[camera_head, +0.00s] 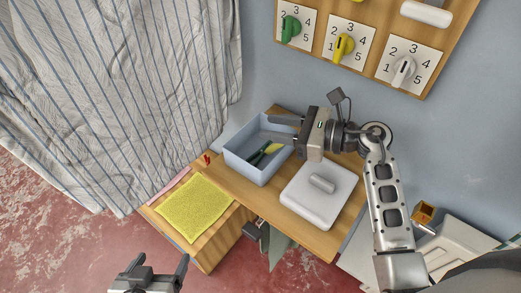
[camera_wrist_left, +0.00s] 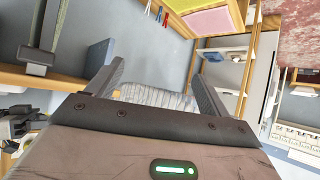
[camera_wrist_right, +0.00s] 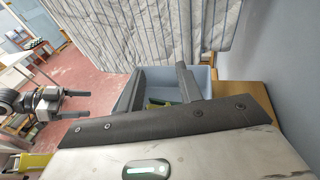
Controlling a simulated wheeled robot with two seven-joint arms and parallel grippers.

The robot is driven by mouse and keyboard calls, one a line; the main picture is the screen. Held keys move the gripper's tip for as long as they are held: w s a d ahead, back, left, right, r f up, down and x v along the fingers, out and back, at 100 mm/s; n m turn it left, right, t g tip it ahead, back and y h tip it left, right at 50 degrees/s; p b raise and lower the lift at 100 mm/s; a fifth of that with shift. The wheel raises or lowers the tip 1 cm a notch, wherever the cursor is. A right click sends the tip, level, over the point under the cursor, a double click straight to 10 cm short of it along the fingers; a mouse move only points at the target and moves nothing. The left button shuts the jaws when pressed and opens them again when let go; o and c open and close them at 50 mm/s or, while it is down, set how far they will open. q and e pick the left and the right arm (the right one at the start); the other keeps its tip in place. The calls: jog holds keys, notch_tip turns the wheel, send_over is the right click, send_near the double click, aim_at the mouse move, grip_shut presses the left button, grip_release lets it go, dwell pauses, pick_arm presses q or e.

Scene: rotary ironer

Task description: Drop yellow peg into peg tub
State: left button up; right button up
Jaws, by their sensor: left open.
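The peg tub (camera_head: 241,168) is an open blue-grey box on the wooden table by the wall. A yellow peg (camera_head: 273,148) lies inside it beside dark green pegs (camera_head: 260,155). My right gripper (camera_head: 284,128) is above the tub's far right part, its fingers apart with nothing between them. In the right wrist view the tub (camera_wrist_right: 160,92) shows beyond the open fingers, which partly hide its contents. My left gripper (camera_head: 158,268) is open and empty at the bottom of the head view, well away from the tub.
A white lidded box (camera_head: 318,205) stands right of the tub. A yellow cloth (camera_head: 193,208) lies on the lower wooden surface to the left, near small red clips (camera_head: 206,159). A striped curtain (camera_head: 110,90) hangs at left. A dial board (camera_head: 370,45) is on the wall above.

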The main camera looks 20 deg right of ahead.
jog(key=shift+s+d, duration=0.25)
jog(key=shift+d, duration=0.15)
pick_arm(q)
jog(key=shift+w+d+f+b, duration=0.2)
jog(key=shift+w+b, duration=0.1)
jog(key=shift+b, duration=0.8)
pick_arm(e)
jog(key=v, duration=1.1)
